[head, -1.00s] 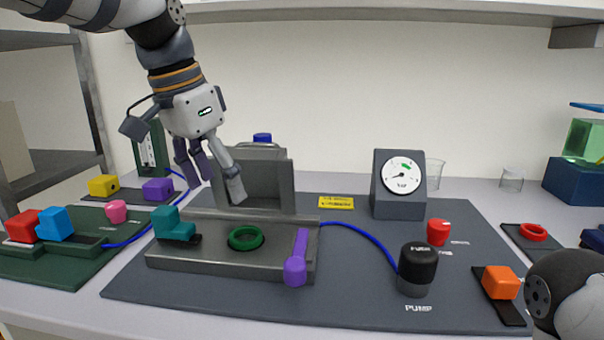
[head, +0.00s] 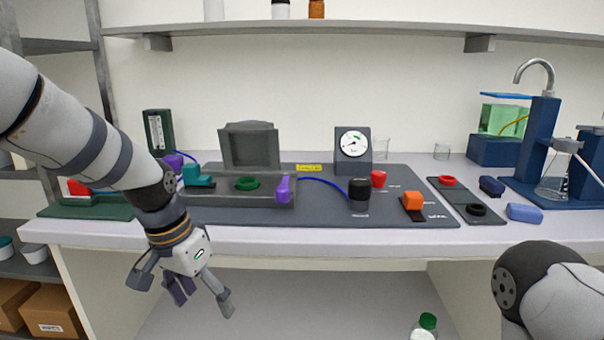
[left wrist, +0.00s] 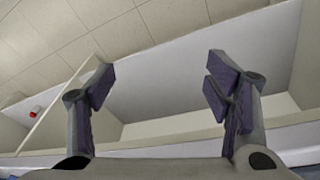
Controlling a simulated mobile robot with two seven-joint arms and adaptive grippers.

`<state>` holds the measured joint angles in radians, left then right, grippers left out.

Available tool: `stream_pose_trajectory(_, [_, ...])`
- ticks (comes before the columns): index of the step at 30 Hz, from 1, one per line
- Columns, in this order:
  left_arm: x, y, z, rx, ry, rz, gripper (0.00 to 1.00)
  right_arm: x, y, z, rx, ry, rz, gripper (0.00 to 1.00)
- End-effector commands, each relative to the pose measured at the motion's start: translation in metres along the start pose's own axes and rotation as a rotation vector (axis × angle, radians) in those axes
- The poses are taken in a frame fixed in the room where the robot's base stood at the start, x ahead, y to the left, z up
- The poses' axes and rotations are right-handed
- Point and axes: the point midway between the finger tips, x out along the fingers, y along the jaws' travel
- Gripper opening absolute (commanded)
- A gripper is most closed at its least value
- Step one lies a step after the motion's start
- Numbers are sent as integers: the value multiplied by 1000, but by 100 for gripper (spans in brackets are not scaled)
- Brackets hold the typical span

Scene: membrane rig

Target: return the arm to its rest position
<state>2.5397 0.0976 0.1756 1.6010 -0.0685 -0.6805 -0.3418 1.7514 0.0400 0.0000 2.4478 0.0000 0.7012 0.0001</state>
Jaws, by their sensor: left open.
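My left gripper (head: 205,297) is open and empty. In the head view it hangs fingers down in front of the bench's front edge, below the bench top. In the left wrist view its two fingers (left wrist: 165,88) stand wide apart with nothing between them. The membrane rig (head: 245,195) stands on the dark mat with its lid (head: 249,148) raised and a green ring (head: 247,183) in its base. My right arm shows at the lower right of the head view, but its gripper is out of view.
The bench front edge (head: 330,247) lies just behind my left gripper. A bottle with a green cap (head: 427,322) stands low at right. Boxes (head: 50,310) sit lower left.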

Motion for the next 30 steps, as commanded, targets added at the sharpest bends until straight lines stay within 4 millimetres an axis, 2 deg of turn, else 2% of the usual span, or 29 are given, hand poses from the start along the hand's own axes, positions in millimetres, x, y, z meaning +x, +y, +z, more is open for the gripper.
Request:
stream_pose_trajectory(1, [38,3,25,-38,-36,11,72,0,0,1,0,-2,0,81])
stream_pose_trajectory(2, [60,6,40,-65,-50,14,72,0,0,1,0,-2,0,81])
stream_pose_trajectory(3, [89,9,64,-102,-70,16,72,0,0,1,0,-3,0,81])
stream_pose_trajectory(5, [129,17,106,-162,-102,16,72,0,0,2,0,-4,0,81])
stream_pose_trajectory(6, [152,24,138,-204,-124,13,72,0,0,2,0,-4,0,81])
stream_pose_trajectory(7, [168,29,164,-236,-142,9,72,0,0,2,0,-4,0,81])
stream_pose_trajectory(8, [180,35,190,-266,-159,4,72,0,0,2,0,-4,0,81])
stream_pose_trajectory(9, [194,44,226,-305,-182,-4,72,0,0,2,0,-4,0,81])
stream_pose_trajectory(10, [201,50,252,-333,-200,-12,72,0,0,2,0,-3,0,81])
stream_pose_trajectory(12, [208,65,308,-392,-236,-34,72,0,0,1,0,-3,0,81])
stream_pose_trajectory(15, [203,81,366,-451,-273,-64,72,-1,0,1,0,-2,0,81])
stream_pose_trajectory(18, [195,89,397,-483,-291,-84,72,-1,0,1,0,-2,0,81])
stream_pose_trajectory(20, [193,91,404,-491,-294,-90,72,-1,0,1,0,-2,0,81])
stream_pose_trajectory(30, [193,91,405,-493,-290,-92,72,-1,0,2,0,-3,0,81])
